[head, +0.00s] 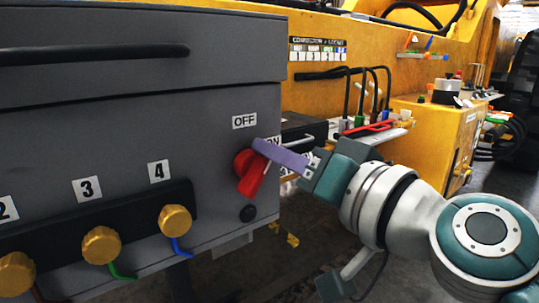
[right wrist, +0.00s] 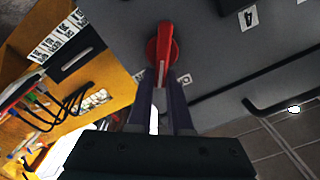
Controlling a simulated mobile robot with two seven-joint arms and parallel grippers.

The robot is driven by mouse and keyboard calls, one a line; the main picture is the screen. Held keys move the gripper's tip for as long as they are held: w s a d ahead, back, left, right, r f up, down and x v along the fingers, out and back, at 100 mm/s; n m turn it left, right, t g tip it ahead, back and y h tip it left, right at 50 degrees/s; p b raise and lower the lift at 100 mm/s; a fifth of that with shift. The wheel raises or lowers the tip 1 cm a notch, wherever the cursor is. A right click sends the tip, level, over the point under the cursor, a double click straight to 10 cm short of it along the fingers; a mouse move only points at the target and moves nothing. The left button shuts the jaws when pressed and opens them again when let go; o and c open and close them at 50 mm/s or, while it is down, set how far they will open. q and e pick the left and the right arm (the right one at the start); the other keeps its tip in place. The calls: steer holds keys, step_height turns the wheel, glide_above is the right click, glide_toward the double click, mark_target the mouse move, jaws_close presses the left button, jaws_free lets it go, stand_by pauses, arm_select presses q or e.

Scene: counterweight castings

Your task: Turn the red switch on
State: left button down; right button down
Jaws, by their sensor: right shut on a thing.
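The red switch (head: 248,177) is a rotary handle on the right part of the grey box front. It also shows in the right wrist view (right wrist: 163,42). An "OFF" label (head: 244,121) sits above it; an "ON" label to its upper right is partly hidden behind my fingers. My right gripper (head: 260,148) has its purple fingers at the upper end of the handle. In the right wrist view the two fingers (right wrist: 160,82) lie on either side of the handle's end, shut on it. My left gripper is not in view.
Several yellow knobs (head: 101,245) with coloured cables line the lower box front, under number labels. A dark bar handle (head: 95,53) crosses the top. To the right, a yellow machine (head: 370,40) carries a shelf with cables and connectors.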

steer(key=m, duration=0.3)
steer(key=f+m, duration=0.1)
steer(key=m, duration=0.3)
steer(key=d+f+m+b, duration=0.1)
steer(key=m, duration=0.3)
steer(key=shift+w+f, duration=0.1)
steer(key=shift+w, duration=0.25)
stand_by(0.3)
steer(key=c, duration=0.8)
jaws_free()
steer(key=shift+c, duration=0.2)
steer(key=v, duration=1)
